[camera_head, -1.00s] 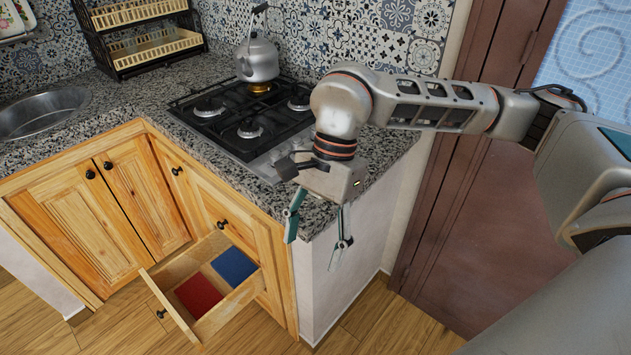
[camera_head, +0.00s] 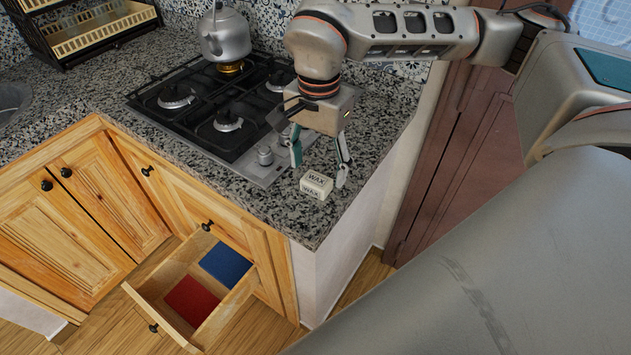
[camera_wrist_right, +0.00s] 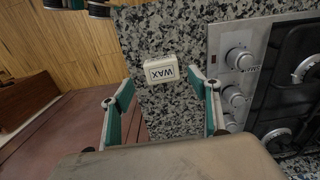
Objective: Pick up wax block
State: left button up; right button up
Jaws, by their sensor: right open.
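The wax block (camera_head: 316,185) is a small cream block with "WAX" lettering. It lies on the granite counter (camera_head: 285,215) near the front right corner, beside the stove. In the right wrist view the wax block (camera_wrist_right: 161,69) lies beyond the fingertips, between their lines, with granite around it. My right gripper (camera_head: 319,176) is open above the counter, fingers pointing down, close to the block. In the right wrist view the gripper (camera_wrist_right: 168,92) has its two teal-padded fingers spread wide with nothing between them. My left gripper is not in view.
The gas stove (camera_head: 218,110) with its knobs lies just left of the block, with a kettle (camera_head: 225,35) on a back burner. An open drawer (camera_head: 150,300) holds a red and a blue piece below the counter. The counter's edge is close.

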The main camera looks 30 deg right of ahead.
aim_at(317, 177)
jog(key=f, duration=0.3)
jog(key=shift+w+d+f, duration=0.1)
jog(key=shift+w+f, duration=0.1)
jog(key=shift+f, duration=0.2)
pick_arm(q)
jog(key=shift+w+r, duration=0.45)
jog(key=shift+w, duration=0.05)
pick_arm(e)
jog(key=shift+w+f, duration=0.1)
jog(key=shift+f, duration=0.3)
jog(key=c, duration=1.2)
jog(key=shift+r, duration=0.15)
jog(key=shift+r, duration=0.3)
pick_arm(q)
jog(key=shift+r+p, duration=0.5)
jog(key=shift+p, duration=0.05)
pick_arm(e)
notch_tip(317, 177, up, 19)
jog(key=shift+r, duration=0.1)
jog(key=shift+o, duration=0.7)
